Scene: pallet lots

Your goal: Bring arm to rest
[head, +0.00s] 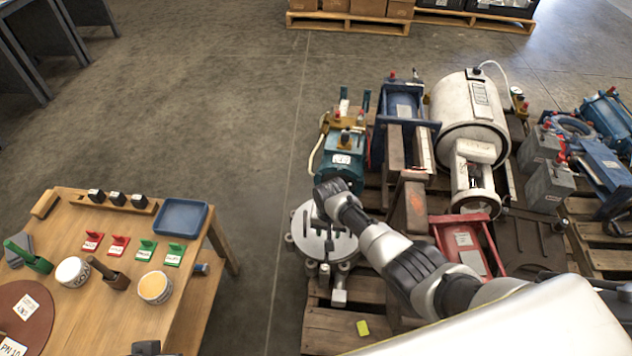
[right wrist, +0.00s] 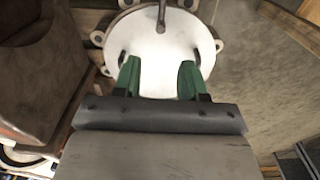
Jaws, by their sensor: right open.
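My right arm (head: 410,268) reaches in from the lower right over the pallets. My right gripper (right wrist: 158,78) is open, its two green fingers apart with nothing between them. In the right wrist view the fingers show against a round pale flange plate (right wrist: 165,45). In the head view this flange plate (head: 308,240) lies at the left end of the pallet lot, partly hidden under the wrist. I cannot tell the exact gap between fingertips and plate. My left gripper is not in view.
A wooden table (head: 190,290) at the lower left holds a blue tray (head: 180,217), red and green tags and tubs. A teal pump (head: 343,160), a white cylinder (head: 470,115) and a red frame (head: 466,245) crowd the pallets. Open floor (head: 220,120) lies upper left.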

